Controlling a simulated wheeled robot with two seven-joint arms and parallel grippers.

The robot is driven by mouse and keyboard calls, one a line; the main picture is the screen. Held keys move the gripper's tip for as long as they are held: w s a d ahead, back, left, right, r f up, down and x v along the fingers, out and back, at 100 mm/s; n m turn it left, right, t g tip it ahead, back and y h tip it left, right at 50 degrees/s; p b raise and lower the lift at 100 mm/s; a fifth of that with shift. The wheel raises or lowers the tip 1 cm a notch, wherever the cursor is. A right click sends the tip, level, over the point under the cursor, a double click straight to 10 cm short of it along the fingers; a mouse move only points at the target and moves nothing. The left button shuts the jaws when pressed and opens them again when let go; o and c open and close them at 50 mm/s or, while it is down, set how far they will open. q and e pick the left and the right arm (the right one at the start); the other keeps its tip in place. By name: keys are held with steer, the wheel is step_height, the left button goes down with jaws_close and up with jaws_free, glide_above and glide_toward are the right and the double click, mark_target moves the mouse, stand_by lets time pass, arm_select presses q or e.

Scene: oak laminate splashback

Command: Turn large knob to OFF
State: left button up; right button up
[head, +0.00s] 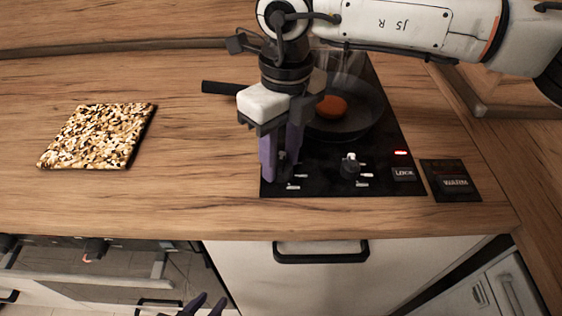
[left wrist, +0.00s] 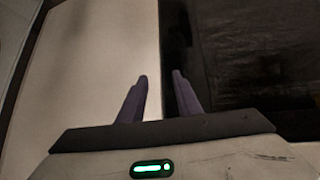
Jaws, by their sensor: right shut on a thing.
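A black cooktop (head: 320,185) is set in the wood counter, with two knobs at its front. The right knob (head: 349,166) stands clear and shows a light top. My right gripper (head: 281,168) reaches down over the left knob, and its purple fingers are shut on it. They hide most of that knob, so I cannot read its pointer or compare the knob sizes well. My left gripper (head: 206,304) is low at the bottom edge, in front of the cabinets. Its fingers are apart and empty in the left wrist view (left wrist: 160,76).
A steaming pan (head: 360,128) holding an orange round item (head: 332,106) sits on the cooktop behind my right gripper. A red light (head: 401,153) glows above a LOCK key (head: 403,174). A WARN panel (head: 453,181) lies right. A speckled board (head: 98,136) lies left.

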mark_target(282, 157)
steer(key=shift+n+b, duration=0.45)
steer(key=shift+n, duration=0.65)
steer(key=shift+r, duration=0.1)
steer(key=o, duration=1.1)
steer(key=shift+c, duration=0.2)
step_height(282, 157, up, 10)
steer(key=shift+w+r, duration=0.15)
steer(key=shift+w, duration=0.1)
steer(key=shift+d, duration=0.1)
